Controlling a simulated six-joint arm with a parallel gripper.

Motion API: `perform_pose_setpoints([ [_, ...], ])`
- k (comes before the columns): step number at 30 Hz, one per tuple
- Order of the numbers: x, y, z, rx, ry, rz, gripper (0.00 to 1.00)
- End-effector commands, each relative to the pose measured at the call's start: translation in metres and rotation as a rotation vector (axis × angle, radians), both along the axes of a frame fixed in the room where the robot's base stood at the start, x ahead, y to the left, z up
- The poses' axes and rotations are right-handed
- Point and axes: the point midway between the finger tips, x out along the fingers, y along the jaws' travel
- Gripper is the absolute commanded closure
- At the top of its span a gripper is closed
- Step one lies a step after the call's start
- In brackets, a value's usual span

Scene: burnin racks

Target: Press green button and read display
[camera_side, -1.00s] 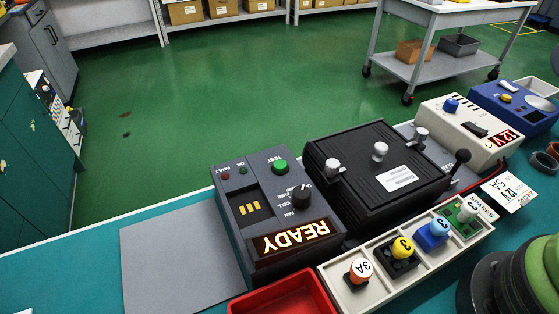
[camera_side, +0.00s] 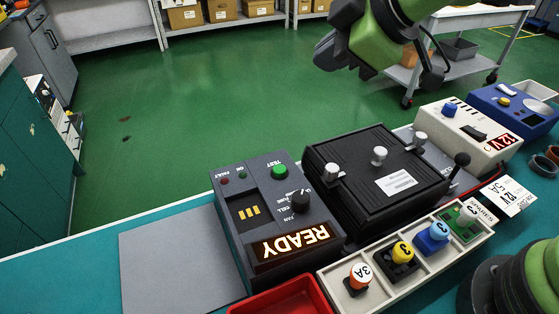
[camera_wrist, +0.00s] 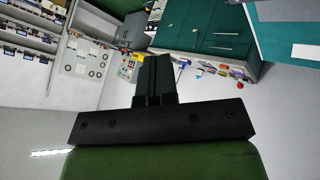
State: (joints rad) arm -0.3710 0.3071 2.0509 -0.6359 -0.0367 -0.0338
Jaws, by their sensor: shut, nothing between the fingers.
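The green button (camera_side: 280,171) marked TEST is on top of a dark grey tester box (camera_side: 226,222) on the bench. A black knob (camera_side: 300,200) is close to it. The box's display (camera_side: 291,243) is lit and reads READY, upside down in the side view. My gripper (camera_side: 325,55) is in the air at the top of the side view, well above the bench and apart from the button. In the wrist view my gripper (camera_wrist: 153,60) shows its dark fingers together and empty.
A black lidded fixture (camera_side: 385,165) stands right of the tester. A tray (camera_side: 350,290) of coloured, numbered plugs and a red bin (camera_side: 285,299) lie in front. A cream supply (camera_side: 466,130) reads 12V. A grey mat (camera_side: 180,255) at left is clear.

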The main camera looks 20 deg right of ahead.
Motion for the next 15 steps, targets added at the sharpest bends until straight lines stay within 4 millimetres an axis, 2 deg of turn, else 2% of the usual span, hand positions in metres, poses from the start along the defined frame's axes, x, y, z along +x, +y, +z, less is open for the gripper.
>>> perform_pose_setpoints([
  [1,0.003,0.016,-0.014,-0.023,-0.002,0.082,1.0],
  [3,0.006,0.034,-0.029,-0.045,-0.014,0.186,1.0],
  [6,0.005,0.055,-0.046,-0.064,-0.026,0.301,1.0],
  [9,0.004,0.067,-0.056,-0.073,-0.034,0.375,1.0],
  [15,0.003,0.074,-0.062,-0.076,-0.038,0.414,1.0],
])
